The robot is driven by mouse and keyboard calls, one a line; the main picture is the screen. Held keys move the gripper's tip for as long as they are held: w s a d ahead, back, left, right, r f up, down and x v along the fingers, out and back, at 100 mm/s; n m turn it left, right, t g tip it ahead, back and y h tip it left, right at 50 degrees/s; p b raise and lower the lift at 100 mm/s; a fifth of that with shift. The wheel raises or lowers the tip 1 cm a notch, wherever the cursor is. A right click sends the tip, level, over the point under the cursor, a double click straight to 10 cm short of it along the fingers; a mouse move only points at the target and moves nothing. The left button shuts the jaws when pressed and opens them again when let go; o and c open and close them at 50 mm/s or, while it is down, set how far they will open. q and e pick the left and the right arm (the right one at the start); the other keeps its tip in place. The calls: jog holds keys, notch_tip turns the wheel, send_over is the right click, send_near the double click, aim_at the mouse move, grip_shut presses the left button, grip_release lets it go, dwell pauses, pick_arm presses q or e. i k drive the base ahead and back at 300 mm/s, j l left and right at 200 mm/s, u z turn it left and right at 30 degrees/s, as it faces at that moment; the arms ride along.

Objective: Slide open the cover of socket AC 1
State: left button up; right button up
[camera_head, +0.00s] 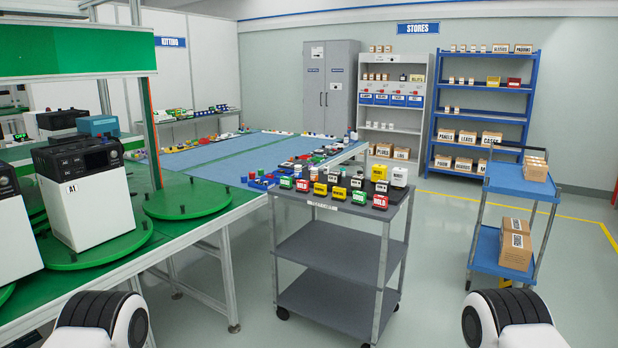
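A white power unit (88,208) with a black top and a label reading A1 stands upright on a green round turntable (128,243) at the left. A second, similar white unit (14,230) is cut off by the left edge of the view. I cannot make out a socket marked AC 1 or its cover on either unit; the details are too small. Neither of my grippers is in view. Only parts of my two arms show at the bottom left and bottom right.
A green bench (190,218) carries the turntables, with an empty turntable (187,200) to the right. A green overhead beam (75,52) and posts stand over it. A grey cart (335,258) with small coloured blocks is at the centre, a blue trolley (520,180) at the right. Open floor lies between them.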

aim_at(89, 207)
jog(key=u, duration=1.25)
jog(key=z, duration=0.35)
jog(key=i+j+z, duration=0.15)
jog(key=j+z, duration=0.15)
jog(key=i+j+z, duration=0.25)
jog(key=j, duration=0.15)
jog(key=j+z, duration=0.6)
jog(key=j, duration=0.15)
jog(key=i+j, duration=0.05)
